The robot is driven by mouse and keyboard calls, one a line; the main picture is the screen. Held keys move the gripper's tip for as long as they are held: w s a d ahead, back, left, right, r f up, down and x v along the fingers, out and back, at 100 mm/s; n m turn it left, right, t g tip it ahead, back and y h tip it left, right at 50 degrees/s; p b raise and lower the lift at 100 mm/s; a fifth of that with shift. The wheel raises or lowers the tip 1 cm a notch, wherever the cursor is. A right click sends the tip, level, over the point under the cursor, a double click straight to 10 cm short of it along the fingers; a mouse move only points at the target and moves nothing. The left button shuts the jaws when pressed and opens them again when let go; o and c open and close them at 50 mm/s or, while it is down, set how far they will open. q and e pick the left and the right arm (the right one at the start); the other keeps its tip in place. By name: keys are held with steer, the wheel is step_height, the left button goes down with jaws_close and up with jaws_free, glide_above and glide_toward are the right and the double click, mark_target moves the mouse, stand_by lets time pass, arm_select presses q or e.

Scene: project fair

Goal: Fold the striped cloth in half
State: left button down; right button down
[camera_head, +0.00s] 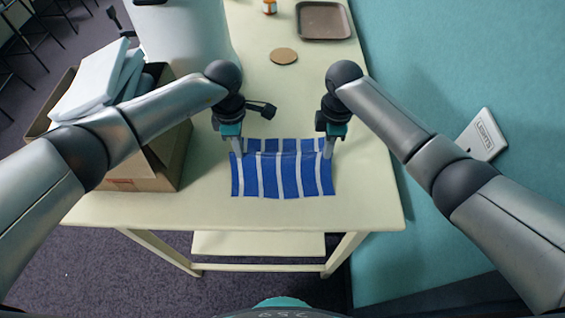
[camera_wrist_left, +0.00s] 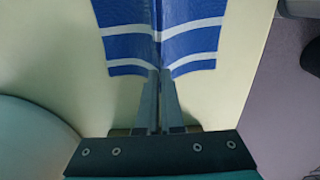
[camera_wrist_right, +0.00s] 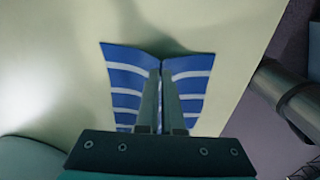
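The striped cloth (camera_head: 283,178), blue with white stripes, lies near the table's front edge. A raised crease runs across it, with a shorter part behind and a longer part in front. My left gripper (camera_head: 239,155) is at the crease's left end, and my right gripper (camera_head: 327,155) is at its right end. In the left wrist view the fingers (camera_wrist_left: 158,75) are together with the cloth (camera_wrist_left: 190,40) drawn up between them. The right wrist view shows the same, with the fingers (camera_wrist_right: 161,68) closed on the ridge of the cloth (camera_wrist_right: 185,80).
A cardboard box (camera_head: 155,165) holding white slabs (camera_head: 95,85) stands left of the cloth. Behind are a round brown coaster (camera_head: 284,56), a brown tray (camera_head: 323,20) and an orange bottle (camera_head: 269,6). A "LIGHTS" panel (camera_head: 483,135) is at right. The table (camera_head: 365,185) is bare around the cloth.

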step_height(320, 180, up, 12)
steer(key=p, duration=0.9)
steer(key=shift+a+f, duration=0.2)
steer(key=shift+a, duration=0.05)
